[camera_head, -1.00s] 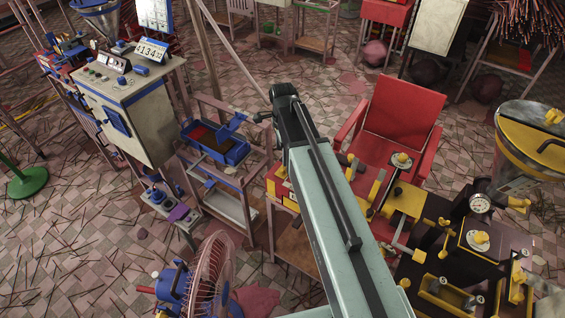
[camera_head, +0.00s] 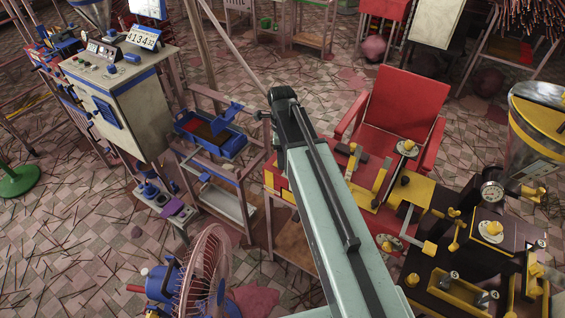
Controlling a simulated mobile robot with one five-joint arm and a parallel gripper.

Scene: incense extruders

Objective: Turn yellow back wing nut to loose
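A dark machine with yellow fittings and a round gauge (camera_head: 492,192) stands at the lower right. Another yellow knob (camera_head: 407,146) sits farther back, near the red chair. I cannot tell which of these is the back wing nut, nor whether any is tight or loose. My pale green arm reaches from the bottom edge up to a dark joint near the middle. My gripper is not visible beyond that joint.
A red chair (camera_head: 408,105) stands behind the machine. A metal hopper (camera_head: 538,125) stands at right. Thin sticks litter the tiled floor (camera_head: 80,240).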

